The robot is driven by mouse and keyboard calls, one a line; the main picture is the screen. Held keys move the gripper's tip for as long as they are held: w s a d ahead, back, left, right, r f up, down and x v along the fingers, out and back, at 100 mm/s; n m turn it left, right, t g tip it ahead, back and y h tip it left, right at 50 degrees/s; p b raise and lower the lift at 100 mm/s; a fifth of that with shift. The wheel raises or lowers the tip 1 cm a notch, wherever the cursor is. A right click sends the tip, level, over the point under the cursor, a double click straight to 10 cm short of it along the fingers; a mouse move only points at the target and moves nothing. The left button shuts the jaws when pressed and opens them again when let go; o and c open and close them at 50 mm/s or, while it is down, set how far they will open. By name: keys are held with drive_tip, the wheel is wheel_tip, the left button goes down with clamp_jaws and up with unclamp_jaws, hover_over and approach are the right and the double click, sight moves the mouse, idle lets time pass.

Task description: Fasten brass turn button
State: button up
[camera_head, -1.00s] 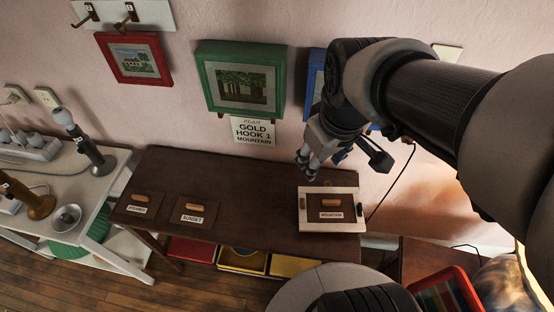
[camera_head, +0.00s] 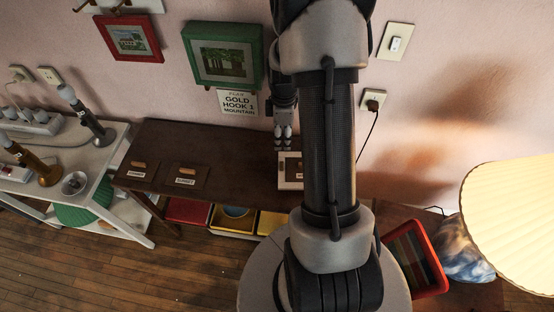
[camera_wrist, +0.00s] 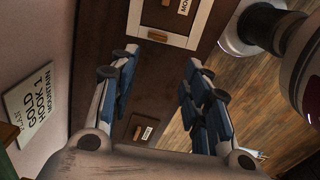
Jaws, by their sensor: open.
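A white frame (camera_head: 282,172) with a dark panel labelled MOUNTAIN lies on the brown table, partly hidden by my arm in the head view. In the wrist view the frame (camera_wrist: 130,27) is at the top, cut off by the picture edge. A small brass-brown piece (camera_wrist: 157,36), apparently the turn button, sits on its near edge. I cannot tell exactly how it is turned. My gripper (camera_wrist: 160,80) is open and empty, its fingers spread apart, pointing at the frame and apart from it. In the head view my gripper (camera_head: 283,145) hangs just behind the frame.
Two dark panels with wooden handles, including SUNSET (camera_head: 187,177), lie left on the brown table (camera_head: 230,180). A sign (camera_head: 238,103) and a green-framed picture (camera_head: 222,53) are on the wall behind. A lamp (camera_head: 515,225) stands right. The table's middle is clear.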

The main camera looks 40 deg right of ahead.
sight(282, 164)
wheel_tip(282, 164, down, 16)
drive_tip(key=b, duration=0.3)
drive_tip(key=shift+r+b, duration=0.25)
drive_tip(key=shift+b, duration=0.05)
clamp_jaws()
